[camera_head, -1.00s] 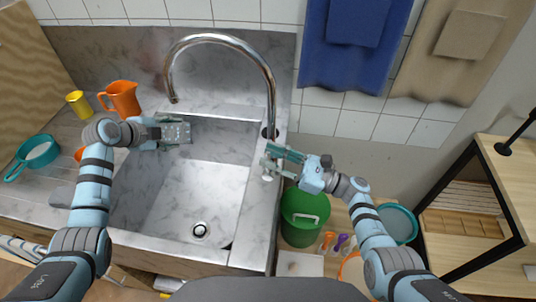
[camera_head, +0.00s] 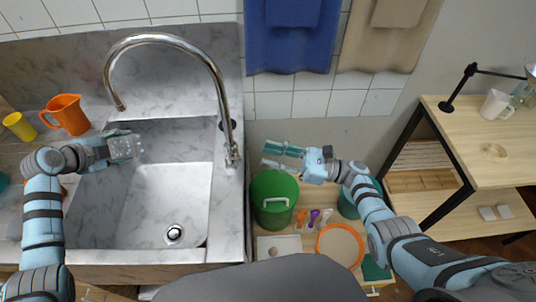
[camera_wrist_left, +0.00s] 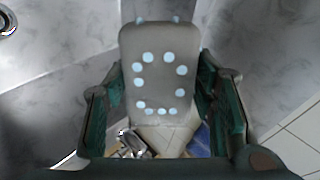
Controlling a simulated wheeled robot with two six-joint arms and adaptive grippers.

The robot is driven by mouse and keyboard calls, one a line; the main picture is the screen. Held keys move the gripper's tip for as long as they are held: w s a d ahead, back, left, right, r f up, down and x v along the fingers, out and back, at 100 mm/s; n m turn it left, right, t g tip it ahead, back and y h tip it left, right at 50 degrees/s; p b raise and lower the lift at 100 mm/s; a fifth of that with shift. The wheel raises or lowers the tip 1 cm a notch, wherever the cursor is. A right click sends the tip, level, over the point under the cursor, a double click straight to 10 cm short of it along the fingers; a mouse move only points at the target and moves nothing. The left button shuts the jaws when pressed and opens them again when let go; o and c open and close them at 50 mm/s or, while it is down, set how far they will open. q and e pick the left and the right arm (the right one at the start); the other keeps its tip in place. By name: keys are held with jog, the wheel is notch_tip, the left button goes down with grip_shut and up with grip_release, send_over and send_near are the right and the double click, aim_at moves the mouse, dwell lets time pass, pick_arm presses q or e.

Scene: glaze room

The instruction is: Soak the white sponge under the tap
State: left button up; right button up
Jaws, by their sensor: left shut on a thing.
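The sponge (camera_head: 126,147) is held over the sink basin (camera_head: 185,185), below the tap spout's end. In the left wrist view it looks like a grey block (camera_wrist_left: 158,85) with pale blue spots on its face. My left gripper (camera_head: 112,147) is shut on it; the two fingers also show on either side of it in the left wrist view (camera_wrist_left: 158,110). The chrome tap (camera_head: 222,85) arches over the sink, with its handle (camera_head: 232,155) at the sink's right edge. No water stream shows. My right gripper (camera_head: 275,155) is open and empty, right of the handle and apart from it.
An orange jug (camera_head: 68,114) and a yellow cup (camera_head: 19,126) stand left of the sink. A green bucket (camera_head: 273,200) is below my right gripper, near an orange ring (camera_head: 341,246). A wooden table (camera_head: 490,130) with a mug (camera_head: 495,105) stands at right.

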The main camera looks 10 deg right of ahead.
pick_arm(q)
jog(key=s+a+p, duration=0.2)
jog(key=s, duration=0.3)
jog(key=shift+s+a, duration=0.25)
jog(key=shift+r, duration=0.1)
dwell(0.3)
dwell(0.6)
jog(key=p+v, duration=0.2)
jog(key=v, duration=0.4)
jog(key=shift+s+p, duration=0.25)
jog(key=shift+p, duration=0.15)
jog(key=shift+w, duration=0.1)
jog(key=shift+a, duration=0.1)
